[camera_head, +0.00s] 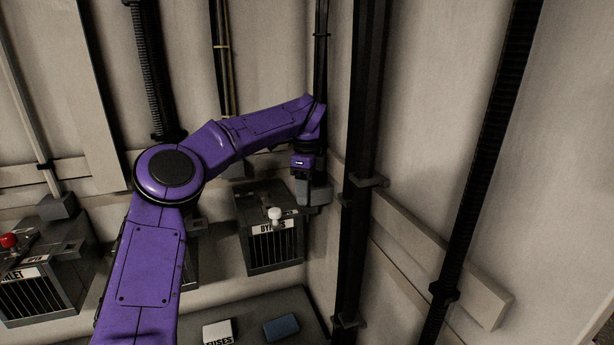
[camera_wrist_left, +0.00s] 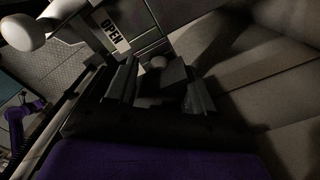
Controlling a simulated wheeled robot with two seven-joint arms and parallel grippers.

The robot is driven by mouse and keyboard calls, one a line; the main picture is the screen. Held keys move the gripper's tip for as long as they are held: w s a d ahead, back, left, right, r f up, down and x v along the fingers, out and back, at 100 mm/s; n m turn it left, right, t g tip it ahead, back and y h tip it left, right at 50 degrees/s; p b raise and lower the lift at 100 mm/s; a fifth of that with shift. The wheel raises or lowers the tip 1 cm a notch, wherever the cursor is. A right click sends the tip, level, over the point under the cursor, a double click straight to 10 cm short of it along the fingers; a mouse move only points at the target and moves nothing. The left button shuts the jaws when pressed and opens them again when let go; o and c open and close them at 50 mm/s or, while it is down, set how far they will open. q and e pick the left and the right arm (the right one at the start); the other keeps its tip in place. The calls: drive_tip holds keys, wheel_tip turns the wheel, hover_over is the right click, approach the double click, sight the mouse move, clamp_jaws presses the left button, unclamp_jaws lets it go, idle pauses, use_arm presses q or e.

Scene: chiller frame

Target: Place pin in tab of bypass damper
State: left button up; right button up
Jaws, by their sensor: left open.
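The bypass damper (camera_head: 272,248) is a dark grey box with a slatted front, a label partly reading "BYPASS" and a white knob (camera_head: 274,215). My left gripper (camera_head: 312,197) is open at the right side of this box, close to the wall corner. In the left wrist view, its two dark fingers (camera_wrist_left: 158,88) stand apart. A white knob (camera_wrist_left: 22,33) and an "OPEN" label (camera_wrist_left: 112,30) show at the upper left. The tab is not clearly seen.
Dark vertical conduits (camera_head: 362,150) stand just right of my left gripper. An inlet damper (camera_head: 42,290) with a red knob (camera_head: 8,240) is at the far left. A white fuses box (camera_head: 218,333) and a blue block (camera_head: 281,327) lie at the bottom.

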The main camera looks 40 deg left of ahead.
use_arm(q)
wheel_tip(320, 180, up, 12)
drive_tip(key=p, duration=0.2)
drive_tip(key=shift+f, duration=0.2)
